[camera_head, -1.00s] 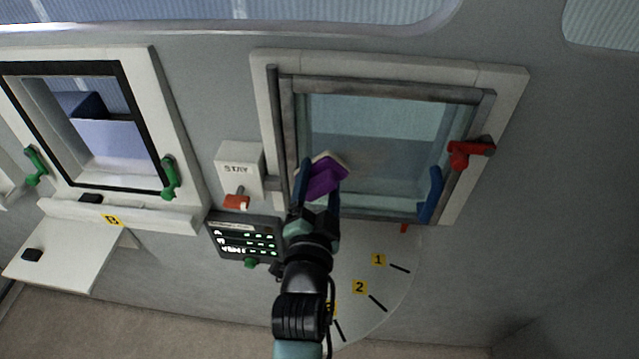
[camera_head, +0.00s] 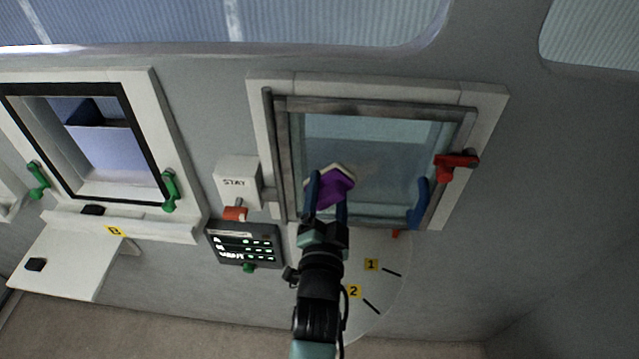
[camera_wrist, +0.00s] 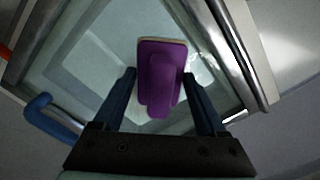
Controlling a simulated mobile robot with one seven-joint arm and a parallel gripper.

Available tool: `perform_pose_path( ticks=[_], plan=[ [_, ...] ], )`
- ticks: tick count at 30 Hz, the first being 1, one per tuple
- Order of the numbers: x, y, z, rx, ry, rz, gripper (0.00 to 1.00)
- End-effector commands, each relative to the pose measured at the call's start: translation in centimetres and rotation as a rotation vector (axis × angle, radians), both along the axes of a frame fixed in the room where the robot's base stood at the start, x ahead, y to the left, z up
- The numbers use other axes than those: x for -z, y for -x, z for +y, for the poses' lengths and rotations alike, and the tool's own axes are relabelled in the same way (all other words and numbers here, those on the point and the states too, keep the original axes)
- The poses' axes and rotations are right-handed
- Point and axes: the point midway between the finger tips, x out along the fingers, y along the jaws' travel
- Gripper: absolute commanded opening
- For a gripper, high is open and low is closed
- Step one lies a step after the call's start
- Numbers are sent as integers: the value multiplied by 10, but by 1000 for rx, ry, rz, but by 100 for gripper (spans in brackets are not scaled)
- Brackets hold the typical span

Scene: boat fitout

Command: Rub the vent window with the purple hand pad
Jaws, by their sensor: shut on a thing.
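The purple hand pad (camera_head: 333,188) has a pale face on its far side. My gripper (camera_head: 328,198) is shut on it, with a blue finger on each side; the pad also shows in the wrist view (camera_wrist: 160,75) between the fingers (camera_wrist: 159,95). The vent window (camera_head: 385,145) is a glass pane in a grey metal frame, with a blue handle (camera_head: 418,203) at its lower right. The pad is in front of the lower left part of the glass. I cannot tell whether its pale face touches the pane. Faint smudging shows on the glass near the pad.
A red latch (camera_head: 456,165) sits on the right of the frame. A white STAY box (camera_head: 238,180) with an orange lever (camera_head: 235,213) and a dark panel (camera_head: 243,244) are on the left. A second window with green handles (camera_head: 169,190) stands farther left, above a white shelf (camera_head: 75,258).

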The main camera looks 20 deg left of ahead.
Motion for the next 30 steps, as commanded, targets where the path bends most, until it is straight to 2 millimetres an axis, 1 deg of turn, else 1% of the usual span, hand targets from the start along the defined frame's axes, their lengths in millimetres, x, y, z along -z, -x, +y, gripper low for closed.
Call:
perform_pose_path(
  ticks=[1, 5, 10, 23, 30],
  plan=[
    [6, -1, -3, 0, -3, -4, 30],
    [4, -3, -11, -2, -2, -3, 30],
    [2, -4, -15, -4, -2, -5, 30],
    [5, -10, -32, -3, -3, -7, 30],
    [4, -16, -47, -1, -2, -6, 30]
  ],
)
